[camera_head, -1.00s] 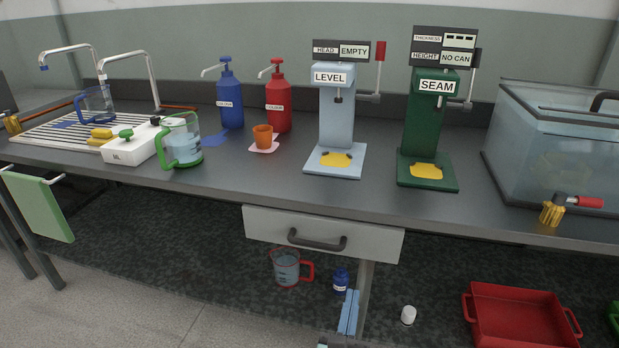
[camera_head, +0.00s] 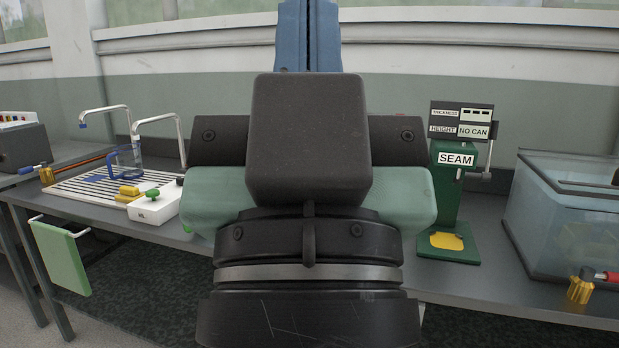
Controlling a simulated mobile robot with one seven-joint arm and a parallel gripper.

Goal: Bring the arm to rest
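My gripper (camera_head: 308,38) stands upright in the middle of the head view, very close to the camera. Its two blue fingers point up and lie side by side with only a thin dark line between them. They look shut, and I see nothing held between them. The top of the fingers reaches the picture's upper edge. The dark wrist and green-grey gripper body hide the middle of the bench.
The green SEAM machine (camera_head: 449,190) stands right of my gripper, with a glass tank (camera_head: 565,215) beyond it. At left are a white box with a green knob (camera_head: 153,205), a ribbed drainer (camera_head: 85,188) and a green towel (camera_head: 62,257). The LEVEL machine and pump bottles are hidden.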

